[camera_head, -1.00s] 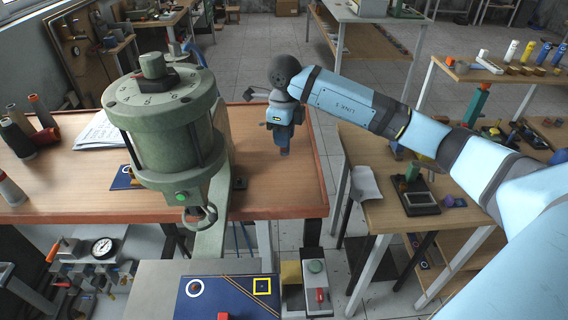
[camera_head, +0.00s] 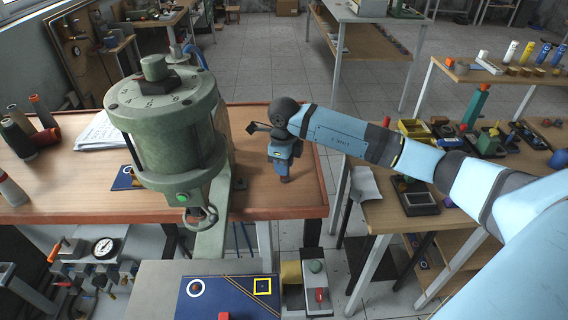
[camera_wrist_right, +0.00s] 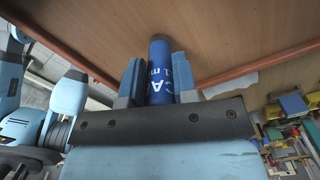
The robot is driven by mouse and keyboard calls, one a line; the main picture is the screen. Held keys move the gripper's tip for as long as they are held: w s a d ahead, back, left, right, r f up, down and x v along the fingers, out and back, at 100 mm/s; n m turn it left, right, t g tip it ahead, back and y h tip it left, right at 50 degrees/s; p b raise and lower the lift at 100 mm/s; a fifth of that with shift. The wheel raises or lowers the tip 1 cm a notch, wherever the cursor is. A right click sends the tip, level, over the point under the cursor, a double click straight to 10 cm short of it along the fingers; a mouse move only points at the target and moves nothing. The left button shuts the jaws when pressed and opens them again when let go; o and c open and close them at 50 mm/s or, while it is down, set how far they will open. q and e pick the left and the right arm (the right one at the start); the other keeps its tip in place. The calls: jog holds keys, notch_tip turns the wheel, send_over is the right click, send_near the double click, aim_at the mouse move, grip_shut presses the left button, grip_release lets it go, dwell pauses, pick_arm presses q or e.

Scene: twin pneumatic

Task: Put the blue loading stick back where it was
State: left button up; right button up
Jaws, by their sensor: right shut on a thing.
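My right gripper (camera_head: 285,176) hangs over the right end of the wooden bench, right of the green press. It points down. In the right wrist view its two fingers (camera_wrist_right: 159,85) are shut on the blue loading stick (camera_wrist_right: 159,68), a blue cylinder with white lettering. The stick sticks out past the fingertips towards the wooden top. I cannot tell whether it touches the wood. In the head view the stick is hard to tell from the blue gripper. My left gripper is not in view.
The green press (camera_head: 165,130) stands left of the gripper on the wooden bench (camera_head: 255,205), which has a raised reddish rim. A blue board (camera_head: 215,300) with a white ring and yellow square lies in front. A side table (camera_head: 385,212) at right holds tools. Bench around the gripper is clear.

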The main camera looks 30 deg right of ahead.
jog(key=o, duration=0.8)
jog(key=shift+f, duration=0.1)
notch_tip(320, 180, up, 12)
jog(key=shift+r+b, duration=0.2)
jog(key=shift+b, duration=0.2)
jog(key=shift+f, duration=0.1)
